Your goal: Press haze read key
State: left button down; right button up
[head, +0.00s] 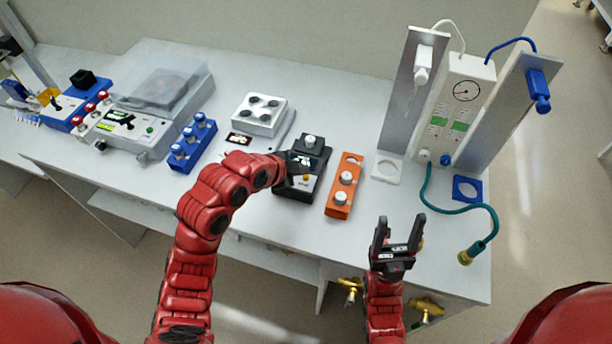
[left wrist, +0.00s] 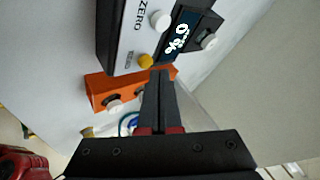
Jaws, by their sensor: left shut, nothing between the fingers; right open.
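The haze meter (head: 312,160) is a black box with a lit display, standing near the middle of the bench. In the left wrist view its pale panel (left wrist: 127,42) carries a white key (left wrist: 160,20) by the word ZERO and a yellow key (left wrist: 145,61) by a smaller label that looks like READ. My left gripper (head: 287,178) is shut and empty at the meter's left side. In the left wrist view its fingertips (left wrist: 158,73) are right beside the yellow key; I cannot tell whether they touch it. My right gripper (head: 399,228) is open and empty near the bench's front edge.
An orange holder (head: 339,211) with white-topped pieces stands right of the meter. A blue rack (head: 181,160) and a grey device with a white top (head: 259,115) stand to the left. A gauge panel with a teal hose (head: 453,203) is at the right.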

pick_arm(q)
jog(key=shift+f, duration=0.25)
jog(key=shift+f+b, duration=0.4)
jog(key=shift+b, duration=0.3)
dwell(0.4)
dwell(0.3)
jog(key=shift+r, duration=0.8)
notch_tip(320, 180, up, 5)
jog(key=shift+r+p, duration=0.1)
jog(key=shift+p, duration=0.7)
dwell(0.3)
